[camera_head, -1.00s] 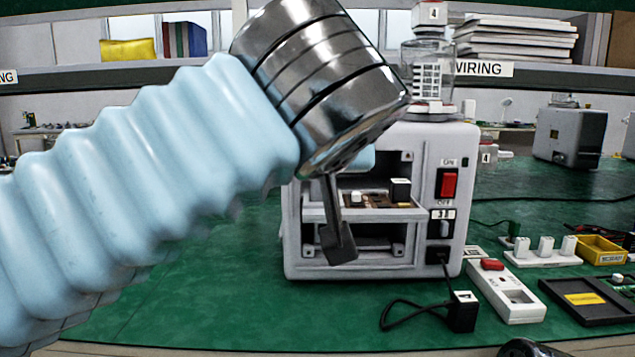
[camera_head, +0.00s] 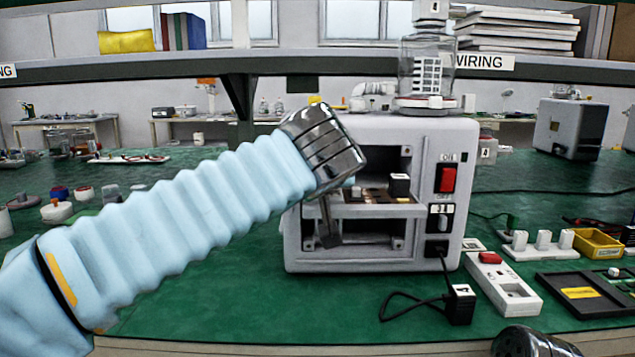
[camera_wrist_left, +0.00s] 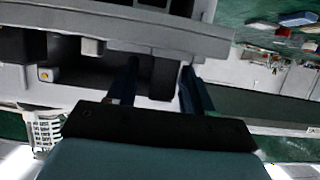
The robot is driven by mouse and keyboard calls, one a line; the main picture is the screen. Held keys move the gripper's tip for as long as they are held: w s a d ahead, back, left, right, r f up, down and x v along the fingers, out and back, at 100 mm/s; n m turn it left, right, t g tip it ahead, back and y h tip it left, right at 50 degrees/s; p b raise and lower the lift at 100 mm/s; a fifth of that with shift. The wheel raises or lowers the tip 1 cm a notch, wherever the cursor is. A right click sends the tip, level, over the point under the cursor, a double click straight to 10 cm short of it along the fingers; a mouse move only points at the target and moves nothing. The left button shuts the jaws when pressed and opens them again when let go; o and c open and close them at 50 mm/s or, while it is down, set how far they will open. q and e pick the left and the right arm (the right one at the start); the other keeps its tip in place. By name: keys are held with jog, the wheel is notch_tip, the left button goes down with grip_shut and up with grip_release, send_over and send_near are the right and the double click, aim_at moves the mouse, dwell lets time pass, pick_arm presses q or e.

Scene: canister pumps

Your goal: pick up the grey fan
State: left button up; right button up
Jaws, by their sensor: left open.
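My left gripper (camera_head: 329,236) is at the left side of the open front of a white machine (camera_head: 352,265). Its metal wrist hides part of the machine's upper left opening. In the left wrist view the two fingers of the gripper (camera_wrist_left: 158,85) are apart, with a dark grey block (camera_wrist_left: 163,78) between or just behind them. I cannot tell whether they touch it, or whether this block is the grey fan. I cannot make out a grey fan for certain in the head view. My right gripper's jaws are not visible.
A shelf tray with small parts sits inside the machine, and a clear canister (camera_head: 427,70) stands on top. A black plug (camera_head: 461,304), a white power strip (camera_head: 502,284) and a black tray (camera_head: 583,297) lie to the right.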

pick_arm(q)
jog(key=shift+c, duration=0.3)
grip_shut()
